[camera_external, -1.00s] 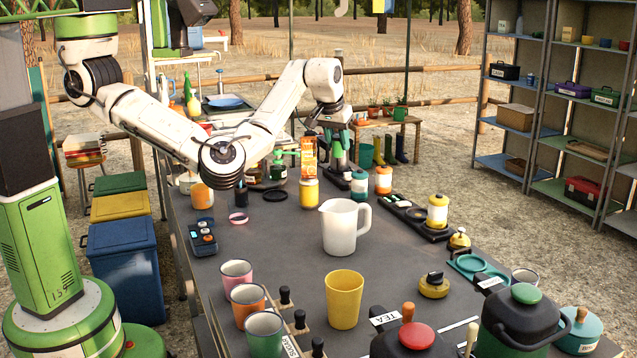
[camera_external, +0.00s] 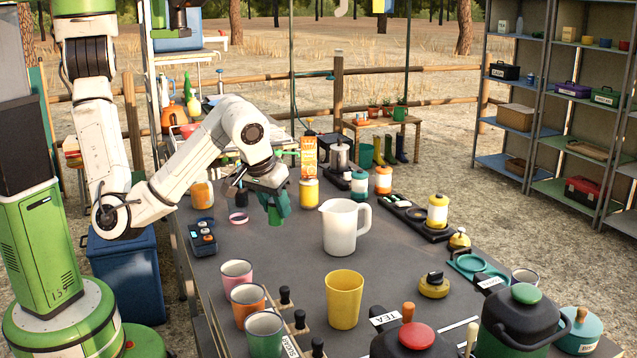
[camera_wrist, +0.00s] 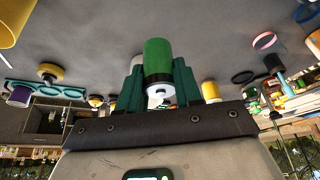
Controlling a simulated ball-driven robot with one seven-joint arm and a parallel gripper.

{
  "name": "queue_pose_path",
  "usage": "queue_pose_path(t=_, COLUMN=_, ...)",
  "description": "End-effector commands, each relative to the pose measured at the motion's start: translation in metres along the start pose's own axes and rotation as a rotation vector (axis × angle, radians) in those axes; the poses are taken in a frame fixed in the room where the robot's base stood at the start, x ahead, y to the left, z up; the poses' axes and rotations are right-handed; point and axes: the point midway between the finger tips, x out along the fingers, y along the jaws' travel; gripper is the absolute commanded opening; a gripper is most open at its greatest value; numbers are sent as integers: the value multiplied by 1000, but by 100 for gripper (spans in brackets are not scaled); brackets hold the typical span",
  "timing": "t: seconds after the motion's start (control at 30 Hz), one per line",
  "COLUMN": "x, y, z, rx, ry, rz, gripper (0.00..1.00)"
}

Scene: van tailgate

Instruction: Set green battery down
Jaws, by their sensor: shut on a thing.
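The green battery (camera_wrist: 158,58) is a short green cylinder with a dark band and a pale end. It sits between the two teal fingers of my gripper (camera_wrist: 158,84) in the wrist view. In the external view my gripper (camera_external: 277,206) points down over the middle-left of the dark table. The lower end of the green battery (camera_external: 275,218) shows under the fingers, close to the tabletop. I cannot tell whether it touches the table.
A white jug (camera_external: 341,228) stands right of my gripper. A pink ring (camera_external: 238,218) and a blue-grey device (camera_external: 202,239) lie to the left. A yellow jar (camera_external: 309,192) is behind. Cups, including a yellow one (camera_external: 344,299), stand in front. Bare table lies between.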

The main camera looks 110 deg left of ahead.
Motion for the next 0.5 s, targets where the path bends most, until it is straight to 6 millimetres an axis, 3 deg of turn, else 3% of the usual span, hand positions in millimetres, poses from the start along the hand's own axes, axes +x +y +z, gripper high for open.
queue_pose_path(t=0.23, x=15, y=21, z=1, rx=0, ry=-1, rz=-3, gripper=0)
queue_pose_path(t=0.5, x=35, y=69, z=-3, rx=3, ry=-5, rz=0, gripper=0)
